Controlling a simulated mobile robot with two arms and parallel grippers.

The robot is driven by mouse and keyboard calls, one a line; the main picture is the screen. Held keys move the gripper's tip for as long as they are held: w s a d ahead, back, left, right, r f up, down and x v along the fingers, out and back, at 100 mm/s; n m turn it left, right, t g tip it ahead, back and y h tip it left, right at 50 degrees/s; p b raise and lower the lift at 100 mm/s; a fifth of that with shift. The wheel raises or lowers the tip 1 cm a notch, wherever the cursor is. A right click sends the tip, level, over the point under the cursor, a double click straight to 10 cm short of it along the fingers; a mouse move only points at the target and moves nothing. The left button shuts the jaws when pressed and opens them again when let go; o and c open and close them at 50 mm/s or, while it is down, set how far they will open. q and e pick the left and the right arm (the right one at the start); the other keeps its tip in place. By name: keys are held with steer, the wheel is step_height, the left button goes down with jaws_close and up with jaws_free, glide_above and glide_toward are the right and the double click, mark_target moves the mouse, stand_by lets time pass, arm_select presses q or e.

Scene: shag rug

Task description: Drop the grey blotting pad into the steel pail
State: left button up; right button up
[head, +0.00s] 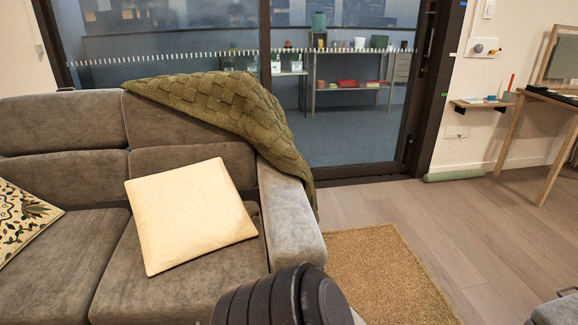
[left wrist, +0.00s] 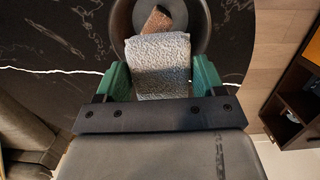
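The grey blotting pad (left wrist: 160,62) is a speckled grey block in the left wrist view. It sits between the green fingers of my left gripper (left wrist: 162,80), which press against its two sides. Beyond it is a round, dark grey pail (left wrist: 245,40), taken to be the steel pail, with a brown block (left wrist: 156,22) inside. The pad overlaps the pail's opening in this view and hides part of it; its height over the rim cannot be told. Neither pad nor pail shows in the head view. My right gripper is in neither view.
The pail stands on a black, white-veined surface (left wrist: 60,45). A wooden shelf unit (left wrist: 295,110) is at the right of the wrist view. The head view shows a grey sofa (head: 60,255) with a cream cushion (head: 190,215), a tan rug (head: 380,270) and clear wood floor (head: 480,225).

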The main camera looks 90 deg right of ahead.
arm_select(q)
steer(key=o, duration=0.4)
steer(key=shift+w+r, duration=0.1)
steer(key=shift+r, duration=0.25)
steer(key=r, duration=0.3)
steer(key=w+r+p, duration=0.1)
steer(key=r, duration=0.6)
steer(key=shift+w+a, duration=0.2)
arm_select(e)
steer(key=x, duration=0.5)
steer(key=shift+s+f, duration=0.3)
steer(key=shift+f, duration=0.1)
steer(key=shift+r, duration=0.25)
